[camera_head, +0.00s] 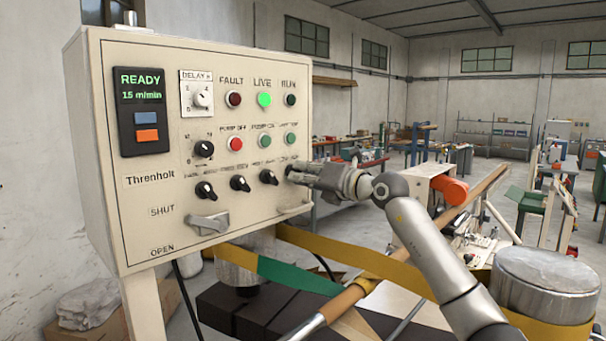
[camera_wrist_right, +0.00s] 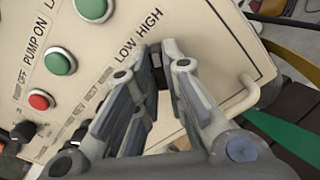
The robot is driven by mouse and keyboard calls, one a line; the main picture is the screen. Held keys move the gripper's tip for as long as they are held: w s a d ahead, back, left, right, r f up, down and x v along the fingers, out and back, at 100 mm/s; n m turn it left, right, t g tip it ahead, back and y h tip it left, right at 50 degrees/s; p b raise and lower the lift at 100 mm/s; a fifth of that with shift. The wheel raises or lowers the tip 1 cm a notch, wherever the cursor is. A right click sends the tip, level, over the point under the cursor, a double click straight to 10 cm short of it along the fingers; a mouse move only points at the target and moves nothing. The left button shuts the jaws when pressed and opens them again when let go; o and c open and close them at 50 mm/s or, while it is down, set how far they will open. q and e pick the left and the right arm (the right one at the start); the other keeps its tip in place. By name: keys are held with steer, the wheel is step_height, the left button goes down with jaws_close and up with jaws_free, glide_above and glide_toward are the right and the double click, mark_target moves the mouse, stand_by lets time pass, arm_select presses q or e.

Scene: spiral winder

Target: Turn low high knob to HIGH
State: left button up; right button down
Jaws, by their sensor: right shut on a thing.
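The low high knob (camera_wrist_right: 157,65) is a small black knob at the right end of the panel's bottom knob row. In the right wrist view it shows only as a dark strip between my fingers, beside the printed words LOW and HIGH. My right gripper (camera_head: 292,171) reaches the panel from the right and is shut on this knob. Its two grey fingers (camera_wrist_right: 160,54) stand on either side of it in the wrist view. The fingers hide most of the knob, so I cannot tell where its pointer stands. My left gripper is not in view.
The cream control panel (camera_head: 150,232) carries several other black knobs, a red button (camera_head: 236,144), green buttons and a lit green lamp (camera_head: 264,99). A pale handle (camera_head: 295,209) juts out below my right gripper. A metal drum (camera_head: 545,272) and yellow belt lie lower right.

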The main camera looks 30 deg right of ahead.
steer(key=shift+r, duration=0.15)
steer(key=c, duration=1.5)
jaws_free()
steer(key=shift+d, duration=0.1)
steer(key=shift+s, duration=0.1)
steer(key=v, duration=1.1)
steer(key=shift+s+d, duration=0.1)
steer(key=shift+s, duration=0.3)
